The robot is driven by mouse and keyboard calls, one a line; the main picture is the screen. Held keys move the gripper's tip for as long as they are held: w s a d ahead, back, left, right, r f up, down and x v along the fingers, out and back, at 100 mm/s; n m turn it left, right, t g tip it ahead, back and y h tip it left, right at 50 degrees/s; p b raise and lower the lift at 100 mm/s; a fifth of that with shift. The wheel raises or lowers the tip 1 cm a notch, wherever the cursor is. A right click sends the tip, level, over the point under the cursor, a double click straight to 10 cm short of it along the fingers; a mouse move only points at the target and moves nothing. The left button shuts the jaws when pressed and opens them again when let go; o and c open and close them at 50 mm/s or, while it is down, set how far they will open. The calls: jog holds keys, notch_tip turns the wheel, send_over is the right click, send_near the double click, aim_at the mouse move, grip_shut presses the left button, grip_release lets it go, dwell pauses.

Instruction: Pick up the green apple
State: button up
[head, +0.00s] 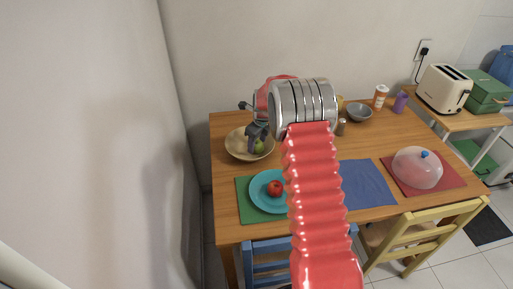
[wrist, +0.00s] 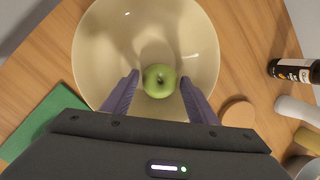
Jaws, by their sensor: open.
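The green apple (wrist: 159,80) lies in a wide cream bowl (wrist: 103,48) on the wooden table. In the wrist view it sits between the tips of my gripper (wrist: 160,88), with a gap on each side. My gripper is open and holds nothing. In the head view my gripper (head: 256,138) is over the bowl (head: 236,145) at the table's back left. The apple (head: 260,147) shows there partly behind the fingers.
A teal plate (head: 262,201) with a red apple (head: 275,188) is on a green mat (head: 243,210) in front of the bowl. A dark bottle (wrist: 295,70) and a round wooden disc (wrist: 238,112) are right of the bowl. A blue mat (head: 366,184) and clear dome (head: 417,168) are further right.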

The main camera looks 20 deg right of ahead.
aim_at(257, 143)
jog(key=shift+c, duration=0.7)
jog(key=c, duration=0.7)
jog(key=shift+r, duration=0.1)
notch_tip(257, 143, up, 10)
dwell(0.3)
